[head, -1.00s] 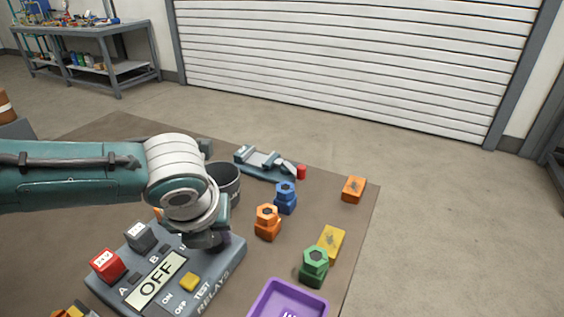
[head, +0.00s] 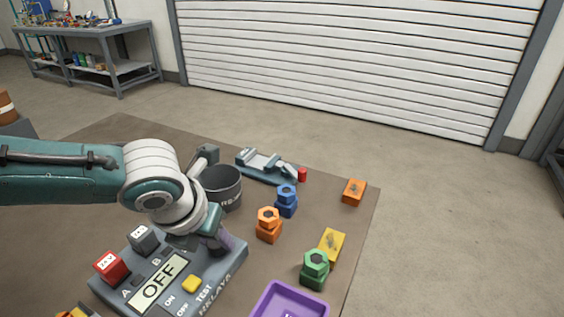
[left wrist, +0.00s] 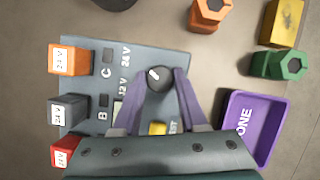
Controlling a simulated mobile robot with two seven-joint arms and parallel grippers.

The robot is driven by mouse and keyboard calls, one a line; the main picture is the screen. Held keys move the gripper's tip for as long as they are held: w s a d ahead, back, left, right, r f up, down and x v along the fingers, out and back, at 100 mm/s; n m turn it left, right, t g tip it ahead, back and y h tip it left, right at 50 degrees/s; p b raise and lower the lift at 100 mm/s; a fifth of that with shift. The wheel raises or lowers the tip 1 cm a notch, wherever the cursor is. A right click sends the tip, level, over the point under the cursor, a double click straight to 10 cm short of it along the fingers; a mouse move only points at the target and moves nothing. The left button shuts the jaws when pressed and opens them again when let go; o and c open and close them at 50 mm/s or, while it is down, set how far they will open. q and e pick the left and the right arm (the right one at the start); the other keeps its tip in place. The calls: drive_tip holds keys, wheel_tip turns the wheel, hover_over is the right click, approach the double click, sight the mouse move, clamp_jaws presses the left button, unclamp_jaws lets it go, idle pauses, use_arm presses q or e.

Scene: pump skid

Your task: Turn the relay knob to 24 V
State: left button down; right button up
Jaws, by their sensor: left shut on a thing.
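The relay knob (left wrist: 158,77) is dark and round, on the grey relay box (left wrist: 150,52). Its white mark points up and left in the left wrist view, toward the side where the 24 V label (left wrist: 126,57) is printed. The 12 V label (left wrist: 122,88) is below that label. My left gripper (left wrist: 160,76) has its purple fingers on either side of the knob, shut on it. In the head view, my left gripper (head: 222,240) hides the knob. The box's display (head: 158,283) reads OFF. My right gripper is not in view.
Red (head: 111,267) and grey (head: 143,239) relay blocks stand along the box's edge. A dark bin (head: 222,188) stands behind it. A purple tray (head: 285,299) and green (head: 315,268), orange (head: 268,226) and blue (head: 286,200) nut-topped blocks are to the right.

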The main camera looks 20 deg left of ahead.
use_arm(q)
drive_tip(key=shift+c, duration=2.2)
unclamp_jaws()
drive_tip(key=shift+r, duration=0.15)
drive_tip(key=p+v, duration=0.3)
drive_tip(key=v, duration=0.6)
drive_tip(key=shift+s+r, duration=0.2)
drive_tip(key=shift+r, duration=0.1)
drive_tip(key=shift+d, duration=0.1)
